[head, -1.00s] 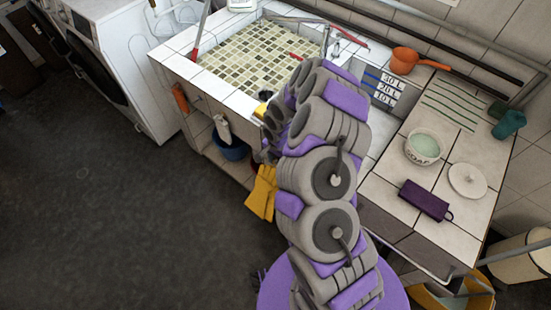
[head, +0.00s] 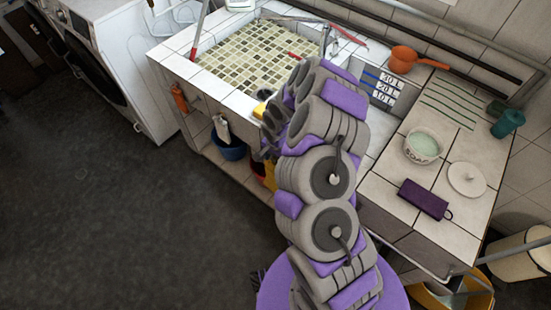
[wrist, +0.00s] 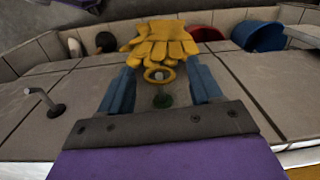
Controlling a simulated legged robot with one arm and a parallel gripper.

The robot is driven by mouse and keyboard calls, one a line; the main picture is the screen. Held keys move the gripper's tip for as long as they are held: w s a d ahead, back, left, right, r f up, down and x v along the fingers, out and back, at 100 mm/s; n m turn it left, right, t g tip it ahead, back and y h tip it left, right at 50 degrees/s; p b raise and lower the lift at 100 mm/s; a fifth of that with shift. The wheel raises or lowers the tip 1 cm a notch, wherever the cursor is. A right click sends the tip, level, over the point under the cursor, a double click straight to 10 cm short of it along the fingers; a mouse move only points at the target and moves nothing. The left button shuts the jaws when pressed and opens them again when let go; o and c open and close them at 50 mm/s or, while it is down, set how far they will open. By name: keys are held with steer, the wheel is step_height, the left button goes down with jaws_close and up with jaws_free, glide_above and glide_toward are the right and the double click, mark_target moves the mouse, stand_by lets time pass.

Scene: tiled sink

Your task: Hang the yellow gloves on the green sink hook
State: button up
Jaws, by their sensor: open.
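The yellow gloves (wrist: 165,38) lie beyond my fingertips in the wrist view, with their yellow ring (wrist: 159,73) between my fingers. The green hook (wrist: 163,99) shows between my fingers, with a grey peg rising from its green base. The peg's tip appears inside the ring; I cannot tell whether the ring rests on it. My gripper (wrist: 160,84) is open, with a blue finger on each side of the hook and ring, and neither finger touches the ring. In the head view my gripper (head: 268,137) is by the sink's front, and my arm hides the hook.
Another hook (wrist: 48,103) with a dark base is at the left in the wrist view. A blue bucket (head: 229,148) stands on the shelf under the sink (head: 225,98). A red container (wrist: 207,34) also shows below. Dark floor at the left is clear.

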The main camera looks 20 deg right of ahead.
steer(key=s+a+r+n+p, duration=0.1)
steer(key=s+r+n+p, duration=0.15)
steer(key=r, duration=1.05)
steer(key=s+a+r+n+p, duration=0.1)
steer(key=s+r, duration=0.2)
steer(key=r, duration=1)
steer(key=s+r+n+g, duration=0.1)
steer(key=s+r+n, duration=0.2)
steer(key=s, duration=1.1)
steer(key=s+r+n+g, duration=0.1)
steer(key=s+r+n, duration=0.2)
steer(key=s+r, duration=0.7)
steer(key=s, duration=0.5)
steer(key=shift+s+d, duration=0.25)
steer(key=shift+d, duration=0.15)
steer(key=shift+n, duration=0.25)
steer(key=shift+c, duration=0.3)
